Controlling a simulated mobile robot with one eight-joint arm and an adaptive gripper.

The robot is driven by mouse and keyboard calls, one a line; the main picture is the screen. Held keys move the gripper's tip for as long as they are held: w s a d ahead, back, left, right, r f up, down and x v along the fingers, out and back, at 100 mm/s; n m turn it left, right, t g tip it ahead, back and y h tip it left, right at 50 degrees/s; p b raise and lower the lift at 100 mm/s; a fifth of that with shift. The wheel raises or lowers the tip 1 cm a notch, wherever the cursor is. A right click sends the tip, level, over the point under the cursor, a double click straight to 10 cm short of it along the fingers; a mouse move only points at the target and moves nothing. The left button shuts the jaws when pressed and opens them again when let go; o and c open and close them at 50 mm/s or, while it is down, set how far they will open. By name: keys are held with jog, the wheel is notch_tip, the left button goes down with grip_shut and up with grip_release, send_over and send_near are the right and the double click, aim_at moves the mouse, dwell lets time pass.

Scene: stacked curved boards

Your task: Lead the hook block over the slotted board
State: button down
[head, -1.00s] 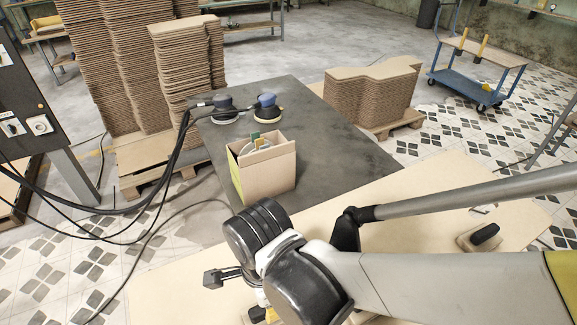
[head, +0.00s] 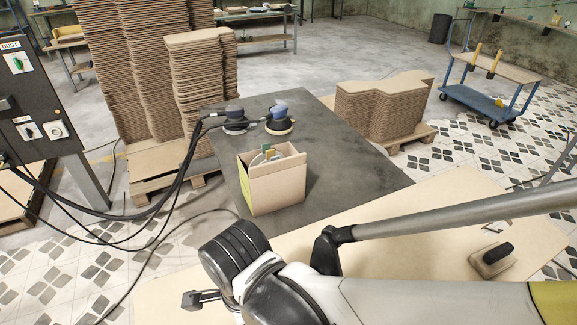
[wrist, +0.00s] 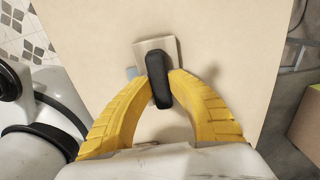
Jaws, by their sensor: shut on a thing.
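My gripper (wrist: 160,88) has two yellow fingers, shut on the black handle of a pale square block (wrist: 154,46) in the wrist view. I take this to be the hook block. Its underside is hidden, so I cannot tell whether it touches the surface below. A large pale tan board (wrist: 90,40) lies under it and fills most of that view. The board also shows in the head view (head: 430,220), partly behind my arm. I cannot make out clear slots in it. In the head view my gripper is hidden at the bottom edge.
A second block with a black handle (head: 493,260) sits on the board's right part. An open cardboard box (head: 277,188) and two sanders (head: 279,122) stand on the dark table (head: 345,170). Stacked curved boards (head: 380,110) stand behind. Dark cables (head: 185,165) hang at left.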

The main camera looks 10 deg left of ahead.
jog(key=shift+s+a, duration=0.1)
jog(key=shift+a, duration=0.1)
jog(key=shift+s+a, duration=0.4)
jog(key=shift+a, duration=0.2)
jog(key=shift+s+a, duration=0.35)
jog(key=shift+a, duration=0.25)
jog(key=shift+a, duration=0.1)
jog(key=shift+s+a+f+b, duration=0.15)
jog(key=shift+s+a, duration=0.25)
jog(key=shift+a, duration=0.2)
jog(key=shift+s+a+r+b, duration=0.1)
jog(key=shift+s+a+b, duration=0.05)
jog(key=shift+s+a, duration=0.35)
jog(key=shift+w, duration=0.1)
jog(key=shift+a, duration=0.2)
jog(key=shift+s+a, duration=0.8)
jog(key=shift+a, duration=0.35)
jog(key=shift+a, duration=0.15)
